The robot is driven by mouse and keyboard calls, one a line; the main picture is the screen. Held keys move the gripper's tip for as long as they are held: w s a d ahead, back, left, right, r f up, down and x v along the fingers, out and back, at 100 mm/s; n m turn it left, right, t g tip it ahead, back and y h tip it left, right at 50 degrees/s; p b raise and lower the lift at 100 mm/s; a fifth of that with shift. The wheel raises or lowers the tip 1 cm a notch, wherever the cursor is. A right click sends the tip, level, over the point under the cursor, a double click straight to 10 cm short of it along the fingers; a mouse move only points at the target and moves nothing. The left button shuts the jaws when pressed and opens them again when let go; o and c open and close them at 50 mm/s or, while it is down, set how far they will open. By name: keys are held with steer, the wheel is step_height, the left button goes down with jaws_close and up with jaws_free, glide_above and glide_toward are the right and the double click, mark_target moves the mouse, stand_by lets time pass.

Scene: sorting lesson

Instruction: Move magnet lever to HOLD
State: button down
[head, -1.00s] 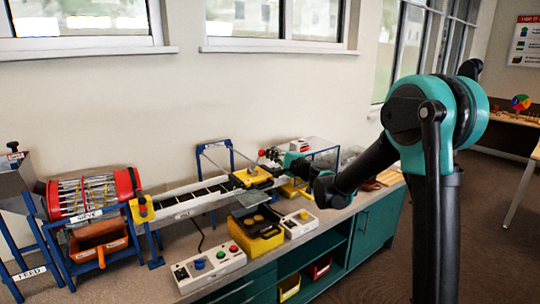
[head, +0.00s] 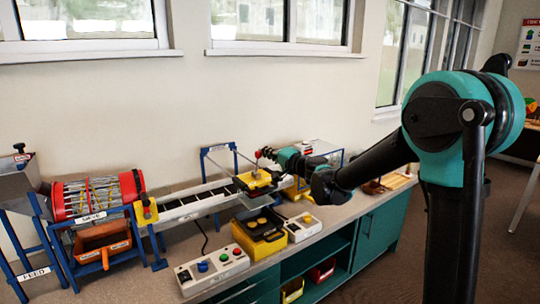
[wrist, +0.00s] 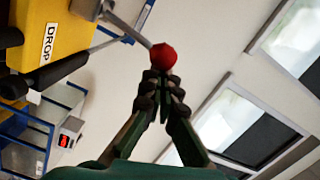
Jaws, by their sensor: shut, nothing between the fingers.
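The magnet lever is a grey rod with a red ball knob (wrist: 164,56) in the wrist view. The rod slants out from the yellow magnet box (wrist: 40,30), which carries a DROP label (wrist: 50,42). No HOLD label is readable. My gripper (wrist: 160,78) is shut and empty, its fingertips right at the knob; I cannot tell whether they touch it. In the head view the yellow magnet box (head: 258,181) sits over the conveyor's right end, with the red knob (head: 258,153) above it. My gripper (head: 268,154) reaches it from the right.
The conveyor (head: 195,208) runs left to the red sieve drum (head: 98,195). A yellow bin (head: 260,232) and button boxes (head: 212,268) stand on the bench in front. A blue frame (head: 218,158) stands behind the magnet box.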

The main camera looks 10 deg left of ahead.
steer(key=a+r+n, duration=0.1)
steer(key=r+n, duration=0.1)
steer(key=n, duration=0.1)
steer(key=a+r+n, duration=0.1)
steer(key=shift+s+a+r+n+h, duration=0.25)
steer(key=shift+a+r+n+h, duration=0.05)
steer(key=shift+a+r, duration=0.05)
steer(key=v, duration=1)
steer(key=shift+s, duration=0.15)
steer(key=s+d+f+g+h, duration=0.2)
steer(key=s+d+f+h, duration=0.2)
steer(key=s+d+f, duration=0.4)
steer(key=s+d+f+g+h, duration=0.2)
steer(key=s+d+f+h, duration=0.3)
steer(key=d+f, duration=0.8)
steer(key=s+d+f+m+g+h, duration=0.1)
steer(key=s+d+f+h, duration=0.3)
steer(key=s+d+f, duration=0.7)
steer(key=d, duration=0.7)
steer(key=shift+d+g+h, duration=0.4)
